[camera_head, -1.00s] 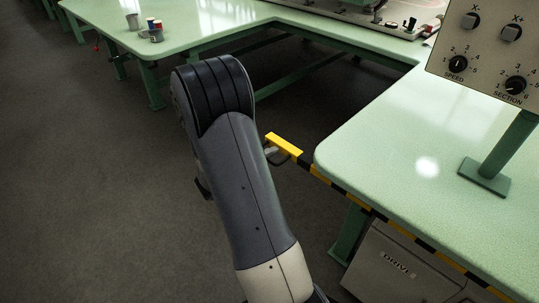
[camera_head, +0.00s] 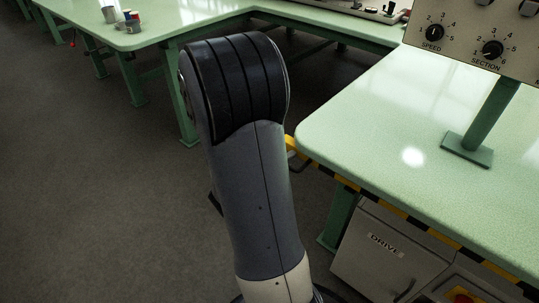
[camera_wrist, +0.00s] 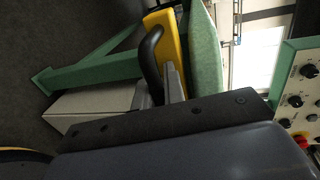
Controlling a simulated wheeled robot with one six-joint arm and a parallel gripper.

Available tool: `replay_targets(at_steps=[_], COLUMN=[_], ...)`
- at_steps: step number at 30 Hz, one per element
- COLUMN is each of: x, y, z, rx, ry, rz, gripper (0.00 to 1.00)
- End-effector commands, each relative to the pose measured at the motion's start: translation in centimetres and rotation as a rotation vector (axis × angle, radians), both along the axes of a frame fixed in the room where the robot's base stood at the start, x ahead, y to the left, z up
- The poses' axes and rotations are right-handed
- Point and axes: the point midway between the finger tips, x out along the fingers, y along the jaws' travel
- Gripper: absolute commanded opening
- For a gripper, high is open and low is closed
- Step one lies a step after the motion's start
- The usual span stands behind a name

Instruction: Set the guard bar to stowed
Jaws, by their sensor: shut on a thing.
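The guard bar (camera_head: 415,222), striped yellow and black, runs along the edge of the green table. Its plain yellow end (camera_head: 291,144) shows just beside my arm in the head view. In the wrist view the yellow guard bar (camera_wrist: 174,50) carries a curved black handle (camera_wrist: 149,48). My gripper (camera_wrist: 159,90) is shut on this handle, its fingers on either side of the handle's lower part. In the head view my gripper is hidden behind my arm.
The green table (camera_head: 385,125) bears a control panel (camera_head: 465,40) on a post. A drive cabinet (camera_head: 375,250) stands beneath. Cups (camera_head: 120,20) rest on the far table at upper left. Open floor (camera_head: 90,200) lies left of my arm.

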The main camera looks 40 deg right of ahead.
Motion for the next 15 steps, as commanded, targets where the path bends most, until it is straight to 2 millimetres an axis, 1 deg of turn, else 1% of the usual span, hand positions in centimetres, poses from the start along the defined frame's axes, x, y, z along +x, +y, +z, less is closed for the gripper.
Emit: replay_targets(at_steps=[1, 6, 10, 15], x=[-1.3, -4.1, -5.5, -6.2], y=[-0.1, -0.3, -0.4, -0.5], z=[-0.4, -0.3, -0.3, -0.2], rx=[0.003, 0.002, 0.004, 0.004], ry=[0.000, 0.000, 0.001, 0.002], rz=[-0.004, -0.004, -0.003, -0.003], gripper=[0.00, 0.00, 0.00, 0.00])
